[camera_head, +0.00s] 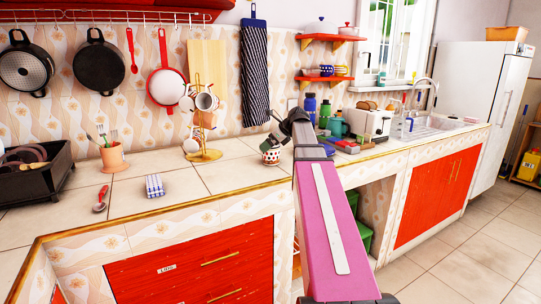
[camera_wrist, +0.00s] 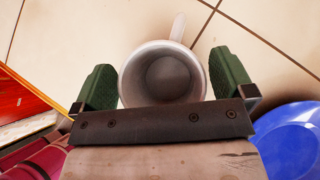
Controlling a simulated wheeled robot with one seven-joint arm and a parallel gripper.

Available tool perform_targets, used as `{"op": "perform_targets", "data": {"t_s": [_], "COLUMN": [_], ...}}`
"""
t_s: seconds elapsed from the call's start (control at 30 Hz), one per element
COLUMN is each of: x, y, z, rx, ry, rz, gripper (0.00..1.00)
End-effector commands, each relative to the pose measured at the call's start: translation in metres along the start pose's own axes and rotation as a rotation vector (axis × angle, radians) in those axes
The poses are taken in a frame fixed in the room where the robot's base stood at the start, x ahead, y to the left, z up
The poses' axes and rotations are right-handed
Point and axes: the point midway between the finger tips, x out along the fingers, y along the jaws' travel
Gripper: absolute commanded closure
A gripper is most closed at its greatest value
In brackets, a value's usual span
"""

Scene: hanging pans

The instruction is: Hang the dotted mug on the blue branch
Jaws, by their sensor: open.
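The dotted mug (camera_head: 271,156), white with dark spots, stands upright on the tiled counter. In the wrist view the mug (camera_wrist: 130,82) is seen from above, its mouth facing the camera and its handle pointing to the far side. My gripper (camera_head: 273,141) is over the mug; its green fingers are open on either side of it, with a visible gap at the right finger in the wrist view (camera_wrist: 164,80). The mug tree (camera_head: 205,156), with a gold base, stands to the left with several white mugs on it. I cannot make out its blue branch.
Bottles and a toaster (camera_head: 369,123) stand to the right. A blue round object (camera_wrist: 292,140) is close to the gripper's right in the wrist view. The counter before the mug tree is clear.

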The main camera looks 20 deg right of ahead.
Motion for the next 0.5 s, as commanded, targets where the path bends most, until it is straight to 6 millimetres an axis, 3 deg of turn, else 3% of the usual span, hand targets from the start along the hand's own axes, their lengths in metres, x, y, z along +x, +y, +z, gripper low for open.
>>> {"op": "perform_targets", "data": {"t_s": [0.1, 0.13, 0.27, 0.5], "x": [-0.0001, -0.0001, -0.0001, -0.0026], "y": [-0.0001, 0.0, 0.0, -0.0003], "z": [0.0001, 0.0001, 0.0001, 0.0028], "rx": [0.0, 0.0, 0.0, 0.0], "ry": [0.0, 0.0, 0.0, -0.001], "rz": [0.0, 0.0, 0.0, -0.001], "gripper": [0.0, 0.06, 0.49, 0.52]}}
